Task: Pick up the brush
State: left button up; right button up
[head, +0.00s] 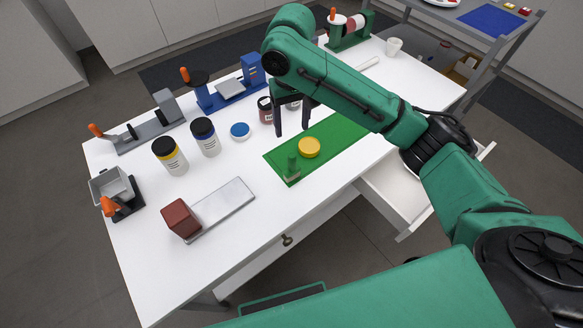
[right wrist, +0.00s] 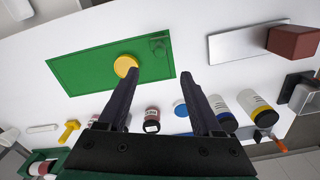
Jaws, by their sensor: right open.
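My right gripper (head: 292,131) is open and empty above the white table, near the left edge of the green mat (head: 340,134). Its two dark fingers also show in the right wrist view (right wrist: 163,80), with nothing between them. A small green upright piece with a block-like foot (head: 292,167) is on the mat's near left end; it may be the brush, but I cannot tell for sure. It also shows in the right wrist view (right wrist: 158,44), apart from the fingers. A yellow round lid or jar (head: 308,147) is on the mat. My left gripper is not in view.
Black-lidded jars with a yellow (head: 170,156) and a blue label (head: 205,137), a blue disc (head: 240,131) and a dark red jar (head: 265,109) stand left of the gripper. A grey plate (head: 225,204) touches a red block (head: 181,218). A drawer (head: 400,195) stands open.

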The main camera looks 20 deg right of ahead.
aim_at(292, 155)
notch_tip(292, 155, down, 14)
jog(key=shift+w+f+p, duration=0.15)
jog(key=shift+p, duration=0.85)
grip_shut()
